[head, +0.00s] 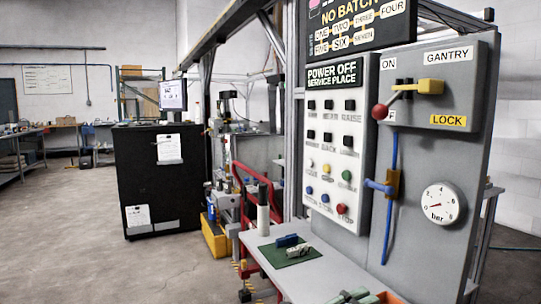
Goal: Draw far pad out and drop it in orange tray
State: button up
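An orange tray (393,298) shows at the bottom edge, right of centre; only part of its rim is in view. Next to it on the left is a grey-green device (352,297), cut off by the bottom edge. I cannot tell which part of it is the far pad. A dark green mat (273,260) lies on the pale bench and bears a blue block (287,240) and a pale grey-green block (299,250). My gripper is not in view.
The grey bench (312,278) has free room between mat and device. A white cylinder (263,218) stands behind the mat. The upright control panel (335,150) and grey board (430,160), with lever, blue valve and gauge, rise along the bench's right side.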

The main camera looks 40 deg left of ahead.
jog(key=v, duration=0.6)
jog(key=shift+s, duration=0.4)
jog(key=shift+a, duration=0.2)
